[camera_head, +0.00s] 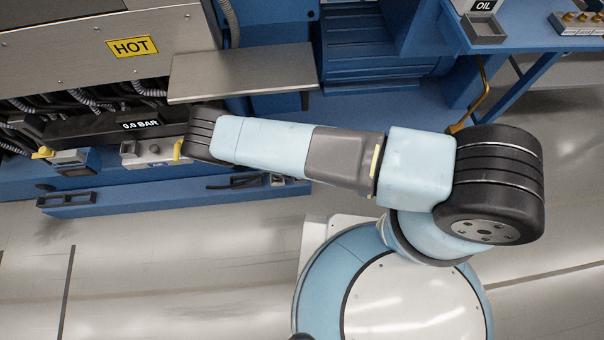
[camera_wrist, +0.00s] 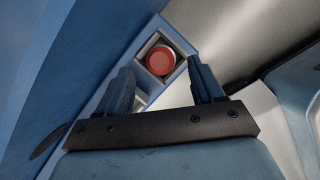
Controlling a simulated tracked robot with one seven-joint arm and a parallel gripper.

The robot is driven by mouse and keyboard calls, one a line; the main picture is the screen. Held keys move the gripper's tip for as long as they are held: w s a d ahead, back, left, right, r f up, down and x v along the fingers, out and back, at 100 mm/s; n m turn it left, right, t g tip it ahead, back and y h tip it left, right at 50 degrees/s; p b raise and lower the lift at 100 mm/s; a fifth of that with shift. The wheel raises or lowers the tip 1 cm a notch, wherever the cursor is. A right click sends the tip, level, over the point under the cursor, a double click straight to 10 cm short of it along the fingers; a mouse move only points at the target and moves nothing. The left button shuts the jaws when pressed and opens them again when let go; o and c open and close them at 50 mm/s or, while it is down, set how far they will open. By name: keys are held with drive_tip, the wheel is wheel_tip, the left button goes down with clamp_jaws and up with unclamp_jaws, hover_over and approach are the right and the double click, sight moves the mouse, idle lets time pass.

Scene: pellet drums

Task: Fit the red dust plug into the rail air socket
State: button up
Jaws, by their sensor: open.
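The red dust plug, a round red disc (camera_wrist: 161,61), sits in a square grey-rimmed pocket (camera_wrist: 181,46) on a blue ledge in the wrist view. My gripper (camera_wrist: 159,67) is open, its two dark fingers on either side of the pocket in that picture. Nothing is seen held between them, and I cannot tell how far they are from the plug. In the head view the plug cannot be made out, and my gripper is mostly hidden by my arm.
A blue ledge (camera_head: 130,200) runs below the rail, with grey fittings (camera_head: 150,152) and yellow levers above it. A "HOT" label (camera_head: 132,47) marks the machine. Open floor (camera_head: 180,270) lies in front.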

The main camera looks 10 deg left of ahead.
drive_tip(key=shift+x, duration=2.2)
drive_tip(key=shift+w, duration=0.1)
drive_tip(key=shift+c, duration=0.4)
drive_tip(key=shift+r, duration=0.1)
drive_tip(key=c, duration=1.1)
